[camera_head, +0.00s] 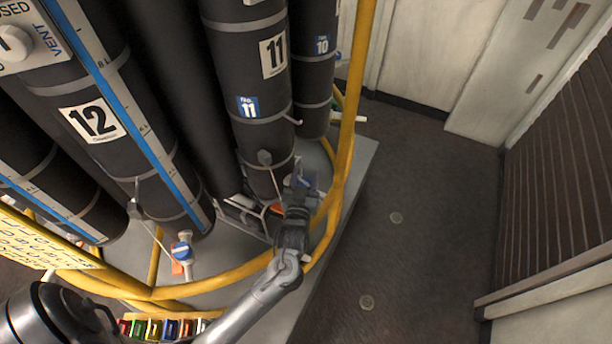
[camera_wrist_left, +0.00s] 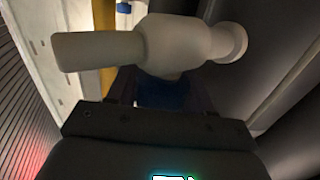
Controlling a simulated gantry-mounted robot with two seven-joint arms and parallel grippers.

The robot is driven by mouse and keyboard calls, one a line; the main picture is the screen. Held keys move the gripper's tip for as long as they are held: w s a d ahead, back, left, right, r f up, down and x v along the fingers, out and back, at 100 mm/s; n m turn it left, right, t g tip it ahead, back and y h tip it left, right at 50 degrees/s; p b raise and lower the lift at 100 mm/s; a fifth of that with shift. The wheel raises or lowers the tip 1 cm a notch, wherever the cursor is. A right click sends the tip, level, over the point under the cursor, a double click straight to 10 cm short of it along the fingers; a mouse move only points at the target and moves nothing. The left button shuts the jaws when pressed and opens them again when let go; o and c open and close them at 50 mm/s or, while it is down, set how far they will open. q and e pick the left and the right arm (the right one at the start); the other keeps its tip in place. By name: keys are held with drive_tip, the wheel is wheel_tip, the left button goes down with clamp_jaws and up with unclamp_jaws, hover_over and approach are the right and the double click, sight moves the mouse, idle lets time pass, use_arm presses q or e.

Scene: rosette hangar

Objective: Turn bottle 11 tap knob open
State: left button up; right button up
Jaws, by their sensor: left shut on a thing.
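Bottle 11 (camera_head: 235,65) is a tall dark bottle with white "11" and blue labels in the head view. My left gripper (camera_head: 300,187) is at its foot, on the right, inside the yellow rail. In the left wrist view, a pale tap body (camera_wrist_left: 145,45) lies across the picture, with a dark blue tap knob (camera_wrist_left: 165,92) below it. The knob sits between the dark fingers, and my left gripper is shut on it. The gripper hides most of this tap in the head view. The knob's exact angle is hard to tell. My right gripper is not in view.
A curved yellow rail (camera_head: 352,100) passes close to my left gripper. Bottle 12 (camera_head: 75,95) stands to the left, with its own blue-knobbed tap (camera_head: 181,250). Bottle 10 (camera_head: 314,75) stands behind bottle 11. The floor (camera_head: 430,220) to the right is clear.

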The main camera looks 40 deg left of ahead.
use_arm(q)
drive_tip(key=shift+n+y, duration=0.3)
drive_tip(key=shift+y, duration=0.1)
drive_tip(key=o, duration=1)
drive_tip(key=shift+c, duration=0.2)
drive_tip(key=v, duration=1)
drive_tip(key=shift+s+d+r+b, duration=0.15)
drive_tip(key=shift+s+d+b, duration=0.1)
drive_tip(key=shift+s+b, duration=0.05)
